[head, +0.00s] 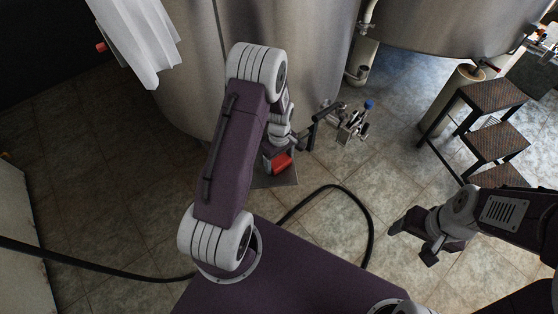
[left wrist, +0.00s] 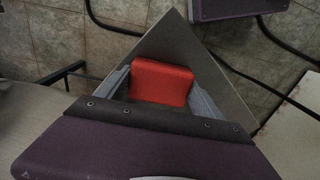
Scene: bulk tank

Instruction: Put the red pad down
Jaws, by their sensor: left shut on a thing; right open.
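The red pad (head: 282,163) is in my left gripper (head: 277,157), low in front of the steel tank. In the left wrist view the red pad (left wrist: 160,82) sits between the two grey fingers, which are shut on its sides. A grey flat square surface (head: 287,181) lies under the pad; its corner also shows in the left wrist view (left wrist: 172,40). I cannot tell whether the pad touches it. My arm hides part of the pad and surface in the head view. My right gripper (head: 412,244) is open and empty above the tiled floor at the right.
The large steel tank (head: 315,60) stands right behind the grey surface. A pipe fitting with a valve (head: 352,122) juts out to the right of my left gripper. A black hose (head: 340,188) curves over the floor. Metal-framed steps (head: 492,95) stand at the right. The floor between is open.

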